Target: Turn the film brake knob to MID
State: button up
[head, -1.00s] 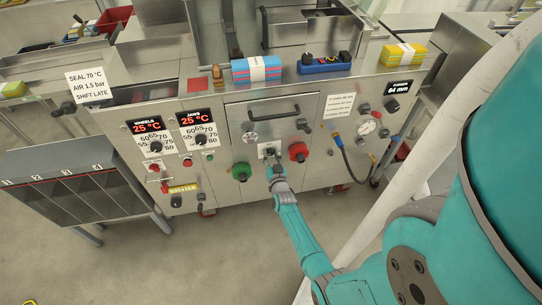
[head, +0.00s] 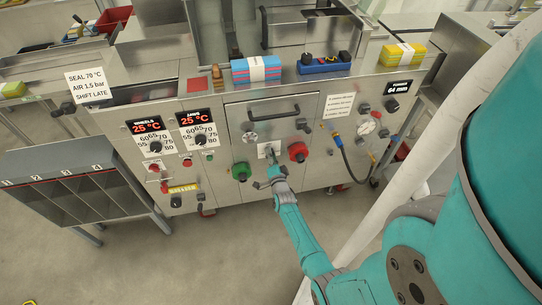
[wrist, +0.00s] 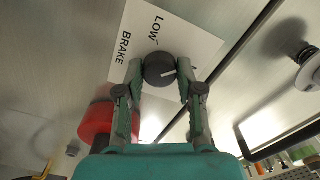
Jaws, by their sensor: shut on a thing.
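The film brake knob (wrist: 158,67) is round and black with a white pointer line. In the wrist view it sits between the fingertips of my gripper (wrist: 161,72), which is shut on it. Its pointer runs toward the right of the wrist picture, away from the word LOW. The white label plate (wrist: 190,38) behind it reads LOW and BRAKE; other marks are hidden or out of view. In the head view my gripper (head: 272,160) is at the white plate on the machine front, and the knob is mostly hidden.
A door handle (head: 275,115) is above. The floor in front is clear.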

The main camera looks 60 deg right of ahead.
jog(key=shift+f+m, duration=0.1)
jog(key=shift+m, duration=4.1)
jog(key=o, duration=1.2)
jog(key=shift+c, duration=0.2)
jog(key=v, duration=1.2)
jog(key=shift+s, duration=0.1)
